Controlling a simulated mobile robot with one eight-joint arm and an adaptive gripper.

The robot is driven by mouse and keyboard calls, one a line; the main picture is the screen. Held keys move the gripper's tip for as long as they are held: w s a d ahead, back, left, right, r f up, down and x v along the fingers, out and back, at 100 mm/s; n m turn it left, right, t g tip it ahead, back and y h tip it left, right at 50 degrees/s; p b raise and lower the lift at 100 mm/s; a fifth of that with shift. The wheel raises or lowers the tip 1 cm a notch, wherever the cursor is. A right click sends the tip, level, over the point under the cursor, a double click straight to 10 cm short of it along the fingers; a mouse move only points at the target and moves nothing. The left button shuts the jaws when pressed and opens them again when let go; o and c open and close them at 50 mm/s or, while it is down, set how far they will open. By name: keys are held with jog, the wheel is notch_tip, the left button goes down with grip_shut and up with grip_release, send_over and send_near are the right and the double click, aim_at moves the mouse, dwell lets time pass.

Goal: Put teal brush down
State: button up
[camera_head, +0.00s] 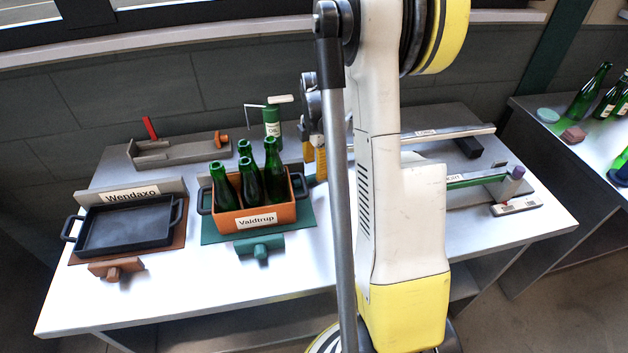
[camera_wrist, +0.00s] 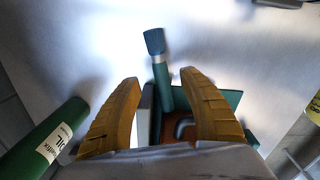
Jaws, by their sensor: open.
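A teal brush (camera_wrist: 155,42) shows in the wrist view, with a teal end, a pale band and a green handle. It lies between and beyond the fingertips of my gripper (camera_wrist: 159,76). The fingers are open, with gaps on both sides of the handle. Whether the brush touches the table cannot be told. In the head view my gripper (camera_head: 319,162) is right of the crate, its orange fingers partly hidden by my arm. I cannot make out the brush there.
The Valdtrup crate (camera_head: 258,220) holds several green bottles on a teal mat (camera_head: 214,232). A green oil can (camera_head: 272,126), also in the wrist view (camera_wrist: 45,140), stands beside my gripper. A black tray (camera_head: 125,229) is at left. The table's front (camera_head: 200,290) is clear.

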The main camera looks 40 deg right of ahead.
aim_at(314, 175)
notch_tip(314, 175, down, 4)
jog(key=shift+a+f+b, duration=0.15)
jog(key=shift+f+b, duration=0.05)
jog(key=shift+b, duration=0.75)
jog(key=shift+r, duration=0.1)
jog(key=shift+c, duration=0.5)
grip_shut()
jog(key=shift+r, duration=0.1)
